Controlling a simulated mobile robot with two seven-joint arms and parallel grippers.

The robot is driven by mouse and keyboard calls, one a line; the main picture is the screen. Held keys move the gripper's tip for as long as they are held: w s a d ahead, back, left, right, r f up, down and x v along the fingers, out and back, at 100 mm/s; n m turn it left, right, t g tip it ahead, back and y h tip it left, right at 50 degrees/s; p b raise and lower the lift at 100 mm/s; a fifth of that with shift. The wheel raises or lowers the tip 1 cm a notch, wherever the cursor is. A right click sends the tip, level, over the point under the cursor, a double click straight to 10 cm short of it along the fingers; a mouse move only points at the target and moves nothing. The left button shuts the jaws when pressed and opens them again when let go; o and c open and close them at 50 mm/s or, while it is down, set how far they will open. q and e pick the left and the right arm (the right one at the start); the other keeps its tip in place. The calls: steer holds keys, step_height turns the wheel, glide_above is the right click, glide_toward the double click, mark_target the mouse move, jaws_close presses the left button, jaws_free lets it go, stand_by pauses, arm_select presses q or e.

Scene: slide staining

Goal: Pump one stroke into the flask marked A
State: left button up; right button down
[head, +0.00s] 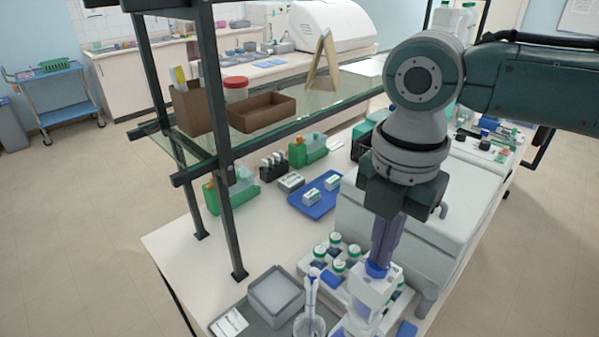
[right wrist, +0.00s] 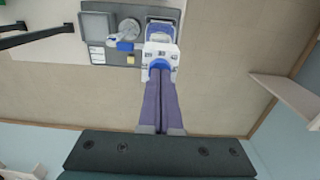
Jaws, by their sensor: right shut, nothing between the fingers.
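A white and blue pump dispenser (head: 368,293) stands at the bottom of the head view, and its white head with a blue top shows in the right wrist view (right wrist: 160,50). My right gripper (head: 380,258) points down with its purple fingers closed together and empty. Its fingertips (right wrist: 161,72) are at the blue top of the dispenser; I cannot tell whether they touch it. A clear round vessel (head: 309,325) stands left of the dispenser, cut by the picture edge. No letter A is readable on any vessel. My left gripper is not in view.
A grey open tray (head: 275,295) and a white label card (head: 229,323) lie at left. Several green-capped jars (head: 336,252) stand behind the dispenser. A glass shelf on dark posts (head: 224,150) rises at left. The bench front-left (head: 185,250) is clear.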

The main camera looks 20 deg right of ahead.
steer(key=shift+f+b, duration=1.35)
steer(key=shift+f, duration=0.8)
step_height(320, 180, up, 2)
steer(key=p, duration=0.2)
steer(key=shift+p, duration=0.35)
step_height(320, 180, up, 4)
steer(key=p, duration=0.3)
steer(key=shift+p, duration=0.35)
